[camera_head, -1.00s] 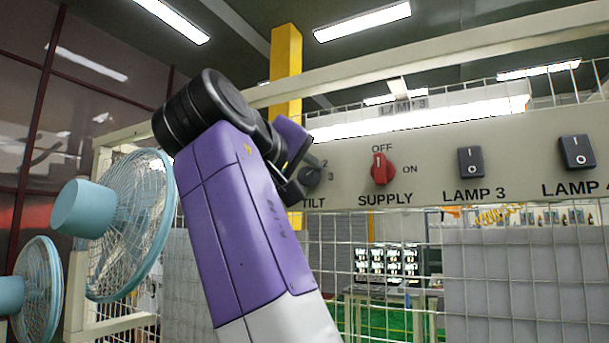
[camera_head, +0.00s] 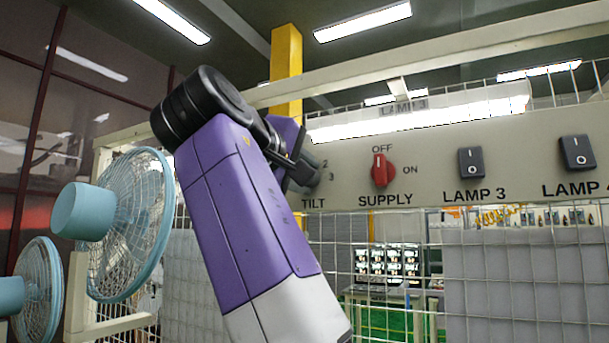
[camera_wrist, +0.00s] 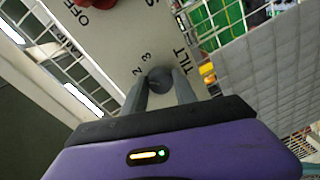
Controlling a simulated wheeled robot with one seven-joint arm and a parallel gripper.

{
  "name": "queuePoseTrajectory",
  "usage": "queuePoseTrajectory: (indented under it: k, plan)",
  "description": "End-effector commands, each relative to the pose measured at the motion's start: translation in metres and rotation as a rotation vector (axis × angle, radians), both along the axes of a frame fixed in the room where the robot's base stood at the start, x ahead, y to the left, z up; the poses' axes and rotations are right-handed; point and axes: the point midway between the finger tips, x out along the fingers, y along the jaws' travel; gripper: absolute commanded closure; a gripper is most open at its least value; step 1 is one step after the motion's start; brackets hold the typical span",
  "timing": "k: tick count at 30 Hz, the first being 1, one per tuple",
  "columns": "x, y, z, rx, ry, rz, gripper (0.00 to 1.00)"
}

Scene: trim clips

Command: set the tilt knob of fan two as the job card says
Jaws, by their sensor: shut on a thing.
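The dark round tilt knob (camera_wrist: 159,80) sits on the beige panel (camera_wrist: 125,45) above the word TILT, with the figures 2 and 3 beside it. My gripper (camera_wrist: 160,92) is shut on the knob, one finger on each side in the wrist view. In the head view my arm hides most of the knob, and my gripper (camera_head: 298,170) reaches it from the left. The knob's pointer is hidden, so I cannot tell its setting. Two blue fans (camera_head: 130,225) stand at the left. No job card can be made out.
Right of the tilt knob are a red supply knob (camera_head: 383,170), pointing up toward OFF, and black rocker switches for lamp 3 (camera_head: 471,162) and a further lamp (camera_head: 577,153). Wire mesh (camera_head: 400,240) hangs below the panel.

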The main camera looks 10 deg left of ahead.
Motion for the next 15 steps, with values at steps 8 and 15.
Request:
queuePoseTrajectory:
  k: [8,15]
  plan:
    - [-0.0003,0.0013,0.0003,0.001,-0.001,0.003,0.44]
    - [-0.0013,0.0011,-0.0001,0.001,-0.001,0.002,0.44]
